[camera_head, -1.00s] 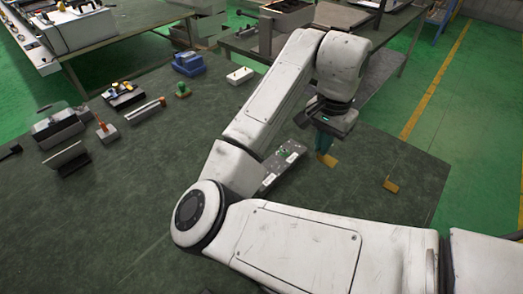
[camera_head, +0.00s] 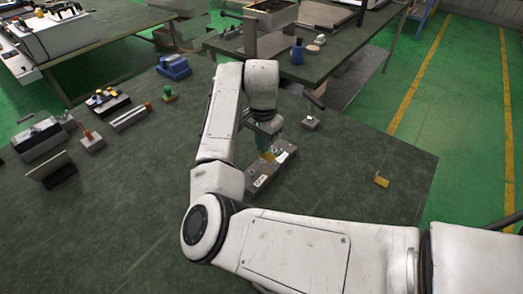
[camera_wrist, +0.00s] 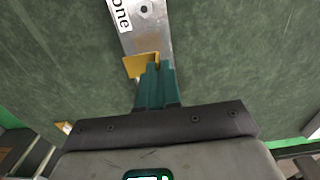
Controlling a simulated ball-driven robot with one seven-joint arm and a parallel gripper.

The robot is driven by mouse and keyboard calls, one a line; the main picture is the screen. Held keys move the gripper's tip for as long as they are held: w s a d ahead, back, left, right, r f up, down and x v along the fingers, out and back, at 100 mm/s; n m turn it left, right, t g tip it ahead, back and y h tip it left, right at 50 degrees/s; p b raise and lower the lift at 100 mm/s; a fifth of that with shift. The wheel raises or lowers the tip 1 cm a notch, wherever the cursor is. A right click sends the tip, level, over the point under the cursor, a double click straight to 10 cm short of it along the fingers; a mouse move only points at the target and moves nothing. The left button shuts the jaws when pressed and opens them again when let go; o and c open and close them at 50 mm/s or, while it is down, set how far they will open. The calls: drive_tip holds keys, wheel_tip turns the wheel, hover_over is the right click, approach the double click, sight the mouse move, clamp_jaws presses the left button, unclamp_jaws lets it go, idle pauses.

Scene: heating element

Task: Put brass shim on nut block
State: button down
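My gripper (camera_head: 264,148) is shut on the brass shim (camera_head: 268,156), a small bent golden piece. In the wrist view the shim (camera_wrist: 138,65) sticks out at the teal fingertips (camera_wrist: 155,70), over the near end of a labelled metal plate (camera_wrist: 148,38). In the head view the shim shows in front of that plate (camera_head: 262,178); whether they touch I cannot tell. A second brass piece (camera_head: 381,181) lies apart on the table at the right. A small grey block (camera_head: 311,122) with a light top stands behind the plate; I cannot tell whether it is the nut block.
Several small fixtures and tools stand on the left of the green table (camera_head: 110,220), among them a blue item (camera_head: 173,67) and a green-topped piece (camera_head: 168,93). A second bench (camera_head: 335,62) stands behind. The table is clear around the brass piece at the right.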

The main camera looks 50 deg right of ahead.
drive_tip(key=shift+w+f+p, duration=0.2)
drive_tip(key=shift+f+p, duration=0.15)
drive_tip(key=shift+f, duration=1.45)
drive_tip(key=shift+f, duration=0.1)
drive_tip(key=c, duration=1.3)
unclamp_jaws()
drive_tip(key=shift+c, duration=0.2)
wheel_tip(320, 180, up, 12)
drive_tip(key=b, duration=0.1)
